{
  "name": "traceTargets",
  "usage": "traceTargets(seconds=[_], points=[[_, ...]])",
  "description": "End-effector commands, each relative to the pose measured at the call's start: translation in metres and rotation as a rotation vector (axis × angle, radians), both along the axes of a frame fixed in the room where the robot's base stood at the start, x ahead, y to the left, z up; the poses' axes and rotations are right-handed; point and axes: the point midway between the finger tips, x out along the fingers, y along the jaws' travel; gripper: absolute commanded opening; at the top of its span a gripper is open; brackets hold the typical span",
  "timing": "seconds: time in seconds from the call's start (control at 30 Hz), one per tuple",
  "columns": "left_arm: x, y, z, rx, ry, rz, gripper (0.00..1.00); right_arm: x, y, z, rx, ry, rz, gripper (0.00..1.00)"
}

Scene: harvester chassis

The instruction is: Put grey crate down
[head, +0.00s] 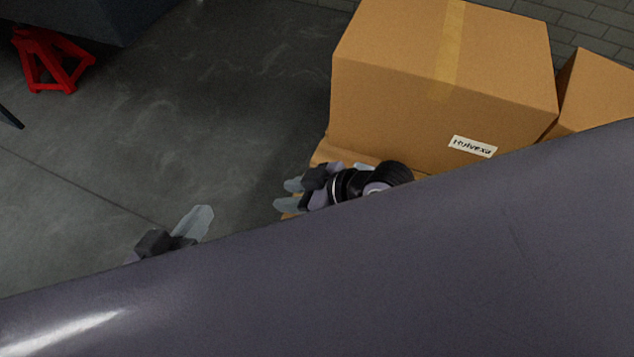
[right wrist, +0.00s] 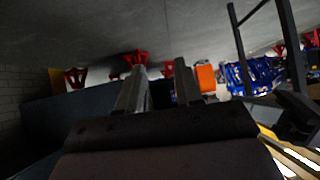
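I cannot make out a grey crate in either view. A large smooth purple-grey surface, which looks like part of my own body, covers the lower part of the head view. My left gripper (head: 190,226) is at the lower left over the floor. Only one pale finger and a dark block show, and the rest is hidden. My right gripper (head: 288,195) is left of the big cardboard box, its two pale fingers apart. Its fingers also show in the right wrist view (right wrist: 160,90), spread with nothing between them.
A big cardboard box (head: 440,90) stands at the upper right, with another box (head: 597,92) beside it. A red jack stand (head: 50,60) is under a dark body (head: 85,15) at the upper left. Bare floor (head: 210,110) lies between. An orange item (right wrist: 205,78) shows in the right wrist view.

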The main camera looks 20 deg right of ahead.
Motion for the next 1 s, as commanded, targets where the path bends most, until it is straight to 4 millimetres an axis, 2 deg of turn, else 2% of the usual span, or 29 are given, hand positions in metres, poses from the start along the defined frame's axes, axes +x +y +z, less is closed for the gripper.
traceTargets(seconds=[0.03, 0.13, 0.33, 0.5, 0.8, 1.0], points=[[0.000, 0.000, 0.000, 0.000, 0.000, 0.000, 0.00, -0.010, 0.005, 0.011, 0.073, -0.005, -0.062, 0.35], [0.000, 0.000, 0.000, 0.000, 0.000, 0.000, 0.00, -0.020, 0.002, 0.032, 0.190, -0.021, -0.199, 0.35], [0.000, 0.000, 0.000, 0.000, -0.001, 0.000, 0.00, -0.032, -0.021, 0.060, 0.333, -0.045, -0.414, 0.35], [0.000, 0.000, 0.000, 0.000, -0.001, 0.000, 0.00, -0.036, -0.033, 0.069, 0.372, -0.058, -0.486, 0.35], [0.000, 0.001, 0.001, 0.002, -0.001, 0.000, 0.00, -0.036, -0.034, 0.070, 0.372, -0.059, -0.489, 0.35], [0.000, 0.008, 0.019, 0.025, 0.011, 0.019, 0.00, -0.036, -0.040, 0.087, 0.347, -0.056, -0.508, 0.35]])
